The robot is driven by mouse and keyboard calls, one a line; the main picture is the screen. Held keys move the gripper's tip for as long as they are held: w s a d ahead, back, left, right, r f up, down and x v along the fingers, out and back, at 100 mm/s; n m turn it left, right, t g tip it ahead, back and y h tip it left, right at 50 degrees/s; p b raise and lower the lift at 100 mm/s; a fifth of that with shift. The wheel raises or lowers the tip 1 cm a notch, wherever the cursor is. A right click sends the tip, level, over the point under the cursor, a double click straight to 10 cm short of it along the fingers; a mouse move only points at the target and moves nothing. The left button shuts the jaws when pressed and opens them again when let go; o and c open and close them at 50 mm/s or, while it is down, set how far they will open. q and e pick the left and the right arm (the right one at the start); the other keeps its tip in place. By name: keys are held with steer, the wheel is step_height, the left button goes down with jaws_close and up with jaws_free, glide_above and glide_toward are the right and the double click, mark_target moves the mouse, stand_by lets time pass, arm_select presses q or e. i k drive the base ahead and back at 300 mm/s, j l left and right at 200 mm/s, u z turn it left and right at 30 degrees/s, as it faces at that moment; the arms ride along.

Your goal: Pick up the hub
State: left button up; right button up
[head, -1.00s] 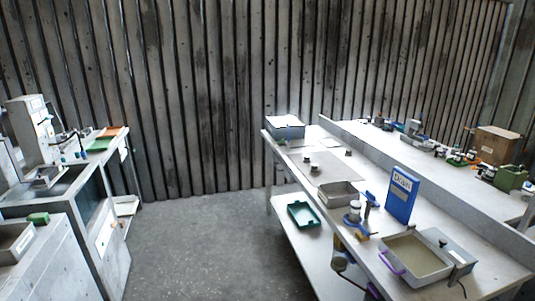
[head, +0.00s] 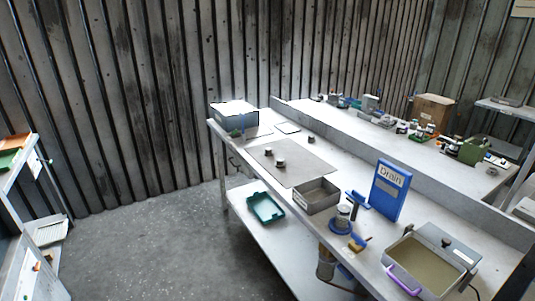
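Two small dark round parts with light tops, a rear one (head: 268,150) and a front one (head: 280,163), stand close together on a grey mat (head: 312,168) on the workbench (head: 258,193). A third small dark part (head: 311,139) stands apart, to their right near the mat's far edge. Any of these could be the hub; they are too small to tell. Neither of my grippers is in view.
A grey open bin (head: 317,197), blue "Drain" sign (head: 390,190) and basin (head: 430,262) stand along the bench. A teal tray (head: 265,207) is on the lower shelf. A cluttered second bench (head: 400,150) lies behind. The floor (head: 150,250) at left is clear.

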mark_target(269, 152)
steer(key=i+z, duration=0.1)
steer(key=z, duration=0.3)
steer(key=j+z, duration=0.1)
steer(key=z, duration=0.35)
steer(key=i+j+z, duration=0.1)
steer(key=z, duration=0.3)
steer(key=j+z, duration=0.1)
steer(key=z, duration=0.3)
steer(key=i+j+z, duration=0.1)
steer(key=j+z, duration=0.65)
steer(key=j, duration=0.25)
steer(key=j+z, duration=0.25)
steer(key=j, duration=0.3)
steer(key=k+j+z, duration=0.2)
steer(key=j, duration=0.3)
steer(key=k+j, duration=0.1)
steer(key=j, duration=0.35)
steer(key=j+z, duration=0.1)
steer(key=j, duration=0.3)
steer(key=k+j, duration=0.15)
steer(key=j, duration=0.3)
steer(key=k+j, duration=0.1)
steer(key=j, duration=0.3)
steer(key=k+j+z, duration=0.1)
steer(key=j, duration=0.35)
